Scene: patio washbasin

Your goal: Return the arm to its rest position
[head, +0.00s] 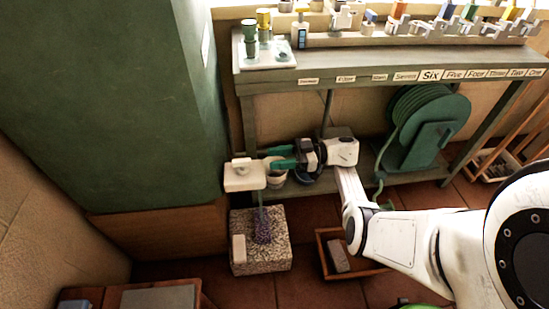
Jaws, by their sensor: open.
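My white arm reaches in from the right edge of the head view and bends back toward the left. My gripper (274,157) is at its end, with two teal fingers pointing left. The fingers are apart, and I see nothing held between them. The fingertips are close to a white box-shaped head (244,175) on a thin post; I cannot tell whether they touch it. A pale round pot (275,178) shows just below the fingers.
A speckled stone block (261,258) stands below the white head, with something purple on it. A wooden tray (323,259) holds a grey block (338,255). A green hose reel (421,130) stands under the labelled bench (300,70). A green wall (105,90) is at left.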

